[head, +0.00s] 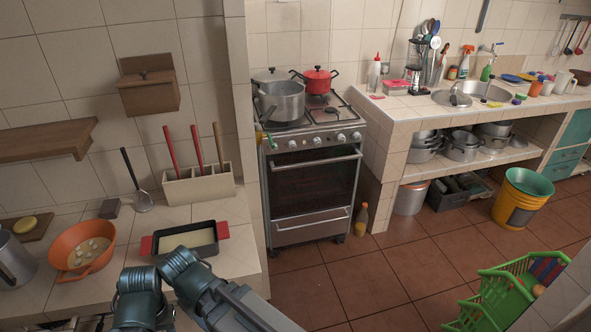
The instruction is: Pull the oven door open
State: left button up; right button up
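The oven (287,146) is a silver stove standing between the tiled counter on the left and the tiled sink counter on the right. Its door (313,187), with a dark glass window, looks closed. A horizontal bar handle (315,161) runs across the door's top edge, under the knobs. A lower drawer panel (312,226) with its own handle is below. Dark teal and grey links of my arm show at the bottom left, in front of the left counter and well short of the oven. No fingertips of either gripper are visible.
Pots, including a red one (318,80), stand on the stove top. A bottle (361,220) stands on the floor at the oven's right. A black and red baking dish (186,240) sits near the left counter's edge. Tiled floor (350,282) before the oven is clear; a green crate (505,296) lies further right.

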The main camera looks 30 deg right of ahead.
aim_at(305, 182)
jog(key=z, duration=1.25)
jog(key=i+l, duration=0.25)
jog(key=l, duration=0.15)
jog(key=i+l+u, duration=0.15)
jog(key=l, duration=0.3)
jog(key=i+l+u, duration=0.45)
jog(key=i+l, duration=0.9)
jog(key=i, duration=0.25)
jog(key=u, duration=0.05)
